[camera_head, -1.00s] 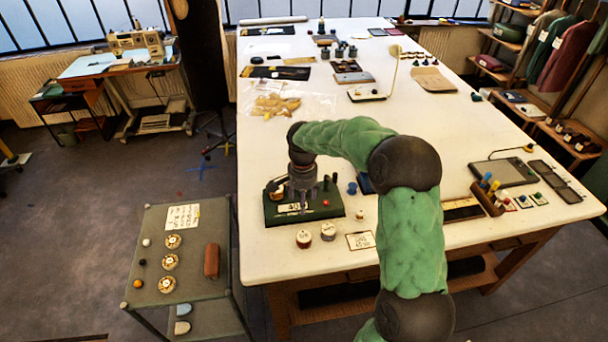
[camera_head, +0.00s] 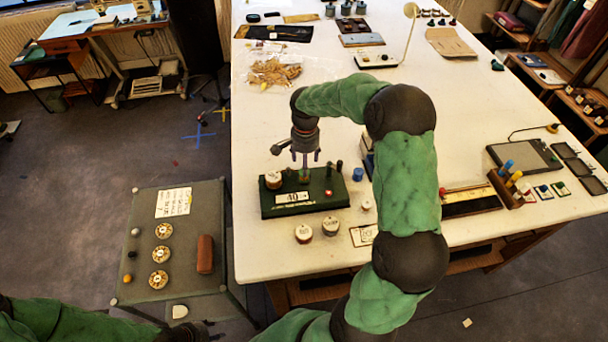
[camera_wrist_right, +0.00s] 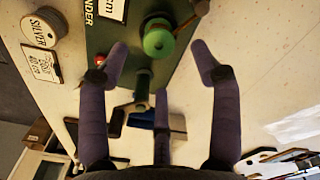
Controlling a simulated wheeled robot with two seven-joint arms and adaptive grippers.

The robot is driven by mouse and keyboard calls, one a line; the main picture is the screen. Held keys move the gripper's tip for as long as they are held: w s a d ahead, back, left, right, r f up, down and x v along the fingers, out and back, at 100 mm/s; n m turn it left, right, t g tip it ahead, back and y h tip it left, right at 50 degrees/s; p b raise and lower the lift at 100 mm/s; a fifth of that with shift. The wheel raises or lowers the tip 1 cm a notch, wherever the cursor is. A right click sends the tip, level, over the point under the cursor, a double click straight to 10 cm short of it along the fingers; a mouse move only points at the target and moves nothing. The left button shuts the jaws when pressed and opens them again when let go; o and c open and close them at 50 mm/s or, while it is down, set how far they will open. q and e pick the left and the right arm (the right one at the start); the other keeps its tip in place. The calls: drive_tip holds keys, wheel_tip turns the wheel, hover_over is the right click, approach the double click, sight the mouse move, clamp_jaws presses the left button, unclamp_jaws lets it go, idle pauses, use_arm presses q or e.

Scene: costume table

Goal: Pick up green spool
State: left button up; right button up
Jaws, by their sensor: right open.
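The green spool (camera_head: 304,176) stands on the dark green board (camera_head: 325,198) near the table's front left. In the right wrist view the green spool (camera_wrist_right: 158,41) shows with its round end and centre hole, beside the edge of the board (camera_wrist_right: 118,32). My right gripper (camera_head: 306,158) is above the spool in the head view. In the right wrist view its dark fingers (camera_wrist_right: 160,60) are spread wide and empty, with the spool between and beyond the two outer tips. My left gripper (camera_head: 190,332) shows only partly at the bottom edge; its fingers cannot be made out.
Two labelled spools (camera_head: 304,234) (camera_head: 331,225) and a card (camera_head: 364,235) stand in front. A blue spool (camera_head: 357,174) is to the right. A grey cart (camera_head: 185,235) stands left.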

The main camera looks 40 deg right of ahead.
drive_tip(key=shift+a+f, duration=0.15)
drive_tip(key=shift+f, duration=1.2)
drive_tip(key=shift+a+f, duration=0.1)
drive_tip(key=shift+f, duration=1.25)
drive_tip(key=c, duration=1)
drive_tip(key=shift+r, duration=0.1)
